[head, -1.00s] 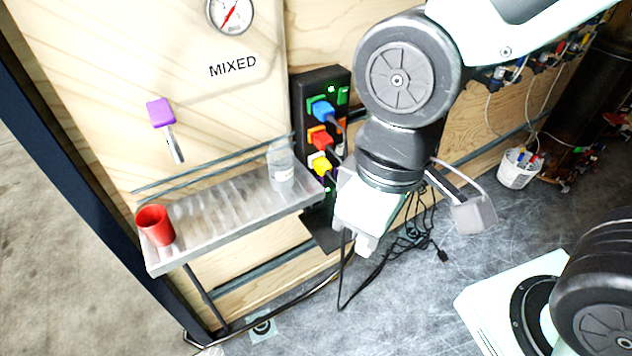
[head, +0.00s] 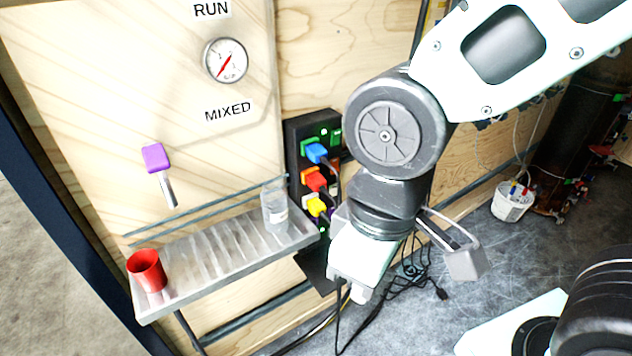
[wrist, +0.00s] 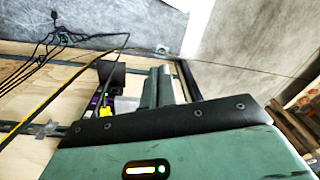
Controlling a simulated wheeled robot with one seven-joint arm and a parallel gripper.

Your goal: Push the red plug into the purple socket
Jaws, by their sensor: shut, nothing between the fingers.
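The red plug (head: 315,181) sits in an orange socket of the black outlet strip (head: 295,140) in the head view, between a blue plug (head: 316,152) above and a yellow plug (head: 316,207) below. My gripper (wrist: 158,74) is shut and empty. In the head view it points down, to the right of and below the plugs, apart from the red plug. A small purple part (wrist: 94,102), possibly the purple socket, shows beside the yellow plug in the wrist view.
A metal drip shelf (head: 200,265) holds a red cup (head: 147,271) and a clear bottle (head: 275,208) left of the strip. A purple-handled tap (head: 156,158) hangs above it. Loose black cables (head: 405,280) lie on the floor below my gripper. A white bucket (head: 512,201) stands right.

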